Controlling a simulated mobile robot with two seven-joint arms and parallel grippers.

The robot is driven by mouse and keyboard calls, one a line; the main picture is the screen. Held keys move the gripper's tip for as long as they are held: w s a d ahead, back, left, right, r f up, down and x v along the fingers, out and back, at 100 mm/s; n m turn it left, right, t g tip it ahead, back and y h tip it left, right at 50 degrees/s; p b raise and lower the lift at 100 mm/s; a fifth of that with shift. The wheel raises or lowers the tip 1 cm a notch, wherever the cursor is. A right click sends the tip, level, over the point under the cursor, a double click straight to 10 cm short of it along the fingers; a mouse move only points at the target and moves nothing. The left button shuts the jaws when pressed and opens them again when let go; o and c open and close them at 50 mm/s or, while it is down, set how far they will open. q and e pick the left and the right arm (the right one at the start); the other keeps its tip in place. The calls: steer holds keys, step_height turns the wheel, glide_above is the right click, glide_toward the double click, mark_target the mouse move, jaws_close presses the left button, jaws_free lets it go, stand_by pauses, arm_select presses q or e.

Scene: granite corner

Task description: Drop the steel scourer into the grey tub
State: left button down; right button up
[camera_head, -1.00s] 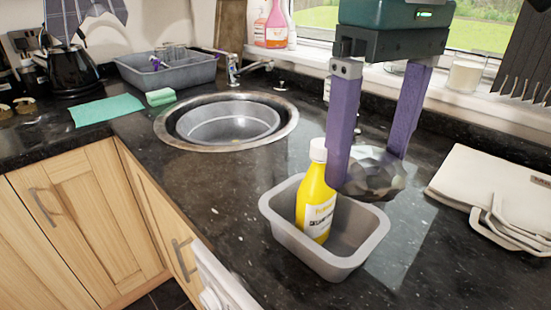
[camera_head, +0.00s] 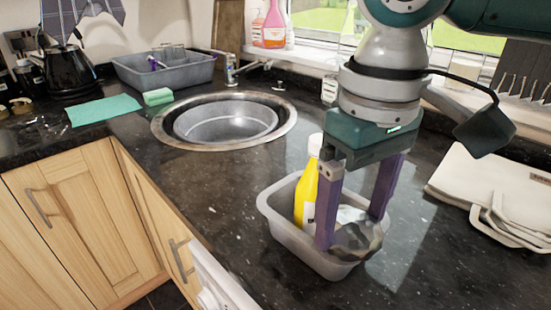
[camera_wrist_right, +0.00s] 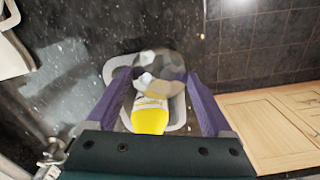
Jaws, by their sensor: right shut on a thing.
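The steel scourer (camera_head: 357,240) is a grey, faceted lump between the fingertips of my right gripper (camera_head: 350,232). The gripper is shut on it and holds it over the front right part of the grey tub (camera_head: 284,233). I cannot tell whether the scourer touches the tub. The right wrist view also shows the scourer (camera_wrist_right: 160,65) between the purple fingers, overlapping the tub's end. A yellow bottle (camera_head: 305,192) with a white cap stands in the tub, just left of the gripper and partly hidden by it. My left gripper is not in view.
A round sink (camera_head: 284,122) lies behind the tub, with a grey basin (camera_head: 120,72) farther back left. Folded cream boards (camera_head: 470,178) lie to the right. A green cloth (camera_head: 105,109) and sponge (camera_head: 158,97) lie left. The worktop's front edge is near the tub.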

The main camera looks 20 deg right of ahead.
steer(key=shift+f, duration=0.45)
steer(key=o, duration=1.1)
